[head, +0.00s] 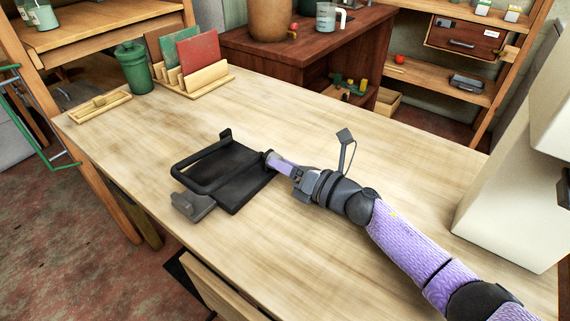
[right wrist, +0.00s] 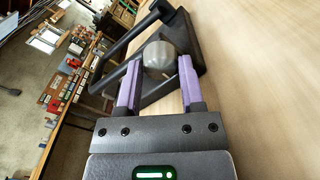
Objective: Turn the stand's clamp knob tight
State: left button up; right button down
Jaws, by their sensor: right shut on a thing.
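The dark stand (head: 243,193) lies on the wooden workbench, with a flat base plate and a bar frame along one side. Its rounded grey metal clamp knob (right wrist: 158,57) shows in the right wrist view. My right gripper (head: 273,162) reaches in from the right to the stand's right end. In the right wrist view its purple fingers (right wrist: 159,68) are shut on the knob, one on each side. In the head view the fingers mostly hide the knob. My left gripper is in neither view.
On the workbench (head: 330,240), a green lidded jar (head: 135,68), a wooden rack (head: 195,82) with upright boards and a small wooden tray (head: 99,105) stand at the back left. A pale boxy object (head: 510,190) stands at the right. The bench around the stand is clear.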

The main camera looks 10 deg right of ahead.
jog(key=c, duration=0.6)
grip_release()
jog(key=o, duration=0.4)
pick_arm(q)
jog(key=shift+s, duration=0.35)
pick_arm(e)
jog(key=p+v, duration=0.2)
jog(key=v, duration=0.7)
jog(key=shift+s+d, duration=0.3)
jog(key=shift+s, duration=0.05)
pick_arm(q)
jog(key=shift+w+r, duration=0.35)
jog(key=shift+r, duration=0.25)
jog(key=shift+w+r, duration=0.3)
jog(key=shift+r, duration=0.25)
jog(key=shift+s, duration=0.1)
